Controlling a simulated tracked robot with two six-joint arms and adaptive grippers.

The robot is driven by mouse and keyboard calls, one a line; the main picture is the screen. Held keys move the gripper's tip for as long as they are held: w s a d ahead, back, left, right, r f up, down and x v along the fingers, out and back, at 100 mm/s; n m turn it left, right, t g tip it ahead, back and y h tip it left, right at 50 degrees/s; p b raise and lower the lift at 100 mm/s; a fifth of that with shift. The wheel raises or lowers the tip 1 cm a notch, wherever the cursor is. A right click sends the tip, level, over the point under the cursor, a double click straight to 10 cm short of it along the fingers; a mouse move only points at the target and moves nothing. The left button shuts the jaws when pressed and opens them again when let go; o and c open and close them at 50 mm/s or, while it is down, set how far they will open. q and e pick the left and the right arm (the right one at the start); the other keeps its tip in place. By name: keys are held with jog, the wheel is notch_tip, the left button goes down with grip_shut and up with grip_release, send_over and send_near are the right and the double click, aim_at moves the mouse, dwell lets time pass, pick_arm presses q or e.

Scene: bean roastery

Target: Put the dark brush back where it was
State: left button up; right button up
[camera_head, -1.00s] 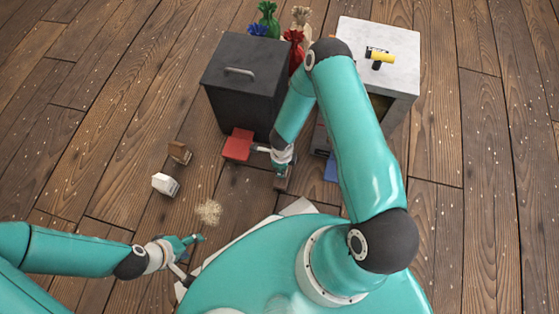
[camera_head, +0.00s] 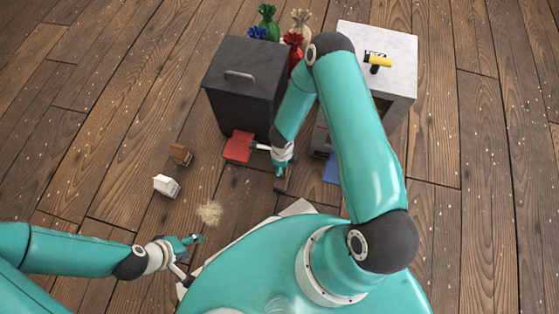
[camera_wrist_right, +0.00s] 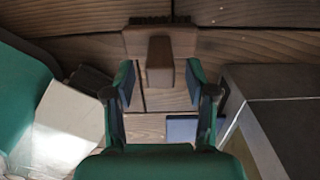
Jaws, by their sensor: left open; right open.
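A brush with a brown block, a brown handle and dark bristles (camera_wrist_right: 160,48) lies on the plank floor in the right wrist view. Its handle is between the fingers of my right gripper (camera_wrist_right: 160,78), which is open with a gap on each side. In the head view only a small brown part of it (camera_head: 283,185) shows below my right gripper (camera_head: 281,170). My left gripper (camera_head: 192,248) is open and empty, low above the floor near a pale pile of chaff (camera_head: 209,213). A red square (camera_head: 238,147) and a blue square (camera_head: 331,168) lie on the floor.
A dark lidded bin (camera_head: 245,85) and a pale-topped cabinet (camera_head: 395,50) with a yellow-handled tool (camera_head: 379,61) stand beyond the right arm. Coloured sacks (camera_head: 268,22) stand behind the bin. A brown block (camera_head: 180,154) and a white block (camera_head: 166,186) sit on open floor at left.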

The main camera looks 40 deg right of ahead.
notch_tip(320, 180, up, 9)
jog(key=p, duration=0.3)
jog(key=shift+a+f+p, duration=0.1)
jog(key=shift+p, duration=0.2)
jog(key=s+a+r+n+y, duration=0.2)
jog(key=a+n, duration=0.4)
jog(key=n, duration=0.7)
jog(key=s+a+r+n+y, duration=0.2)
jog(key=s+a+r+n, duration=0.3)
jog(key=n, duration=0.7)
jog(key=shift+s+a+r+n+t, duration=0.15)
jog(key=shift+s+a+n+t, duration=0.2)
jog(key=shift+s+a, duration=0.45)
jog(key=shift+s+d, duration=0.15)
